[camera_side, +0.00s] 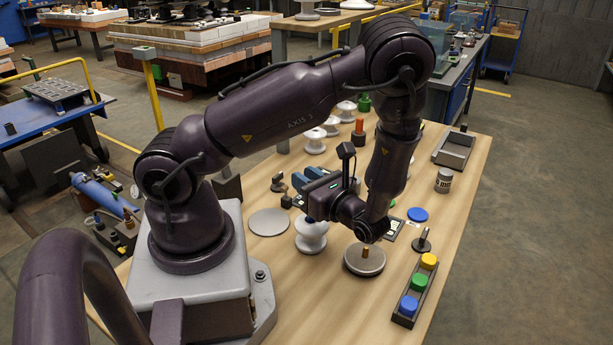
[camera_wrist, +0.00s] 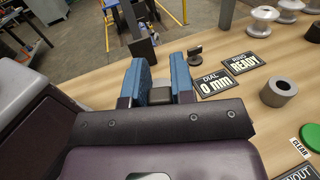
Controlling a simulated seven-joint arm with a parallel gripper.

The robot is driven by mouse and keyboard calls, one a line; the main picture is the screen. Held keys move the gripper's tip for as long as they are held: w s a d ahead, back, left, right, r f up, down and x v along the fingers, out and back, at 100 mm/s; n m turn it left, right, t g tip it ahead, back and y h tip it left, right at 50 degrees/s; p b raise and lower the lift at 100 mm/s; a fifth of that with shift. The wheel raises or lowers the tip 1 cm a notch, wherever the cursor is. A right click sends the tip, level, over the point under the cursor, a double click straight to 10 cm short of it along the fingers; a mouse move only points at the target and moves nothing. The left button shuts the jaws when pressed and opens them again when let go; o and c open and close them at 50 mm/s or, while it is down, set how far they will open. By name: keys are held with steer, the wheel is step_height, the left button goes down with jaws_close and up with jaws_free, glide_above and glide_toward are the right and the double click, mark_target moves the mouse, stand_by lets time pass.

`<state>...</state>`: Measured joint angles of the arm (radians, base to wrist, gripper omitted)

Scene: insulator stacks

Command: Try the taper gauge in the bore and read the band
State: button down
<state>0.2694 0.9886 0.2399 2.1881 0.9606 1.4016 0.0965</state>
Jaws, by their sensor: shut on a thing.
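My gripper (camera_side: 306,182) shows in the side view with its blue fingers pointing left, raised above the table. In the wrist view my gripper (camera_wrist: 160,82) is shut on a small dark thing (camera_wrist: 160,95), mostly hidden between the blue fingers. I cannot tell from its visible part whether it is the taper gauge. A grey ring with an open bore (camera_wrist: 278,92) sits on the table at the right of the wrist view, apart from the fingers. A "RING READY" card (camera_wrist: 246,63) and a "DIAL 0 MM" card (camera_wrist: 213,84) lie beside it.
A white insulator (camera_side: 311,238) stands below my gripper. A round grey plate with a brass pin (camera_side: 364,262), a box with yellow, green and blue buttons (camera_side: 398,319) and a grey tray (camera_side: 453,150) stand rightward. A flat grey disc (camera_side: 268,222) lies left.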

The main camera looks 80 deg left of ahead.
steer(key=shift+f, duration=0.1)
steer(key=c, duration=0.9)
jaws_free()
steer(key=v, duration=1.3)
steer(key=shift+f, duration=0.1)
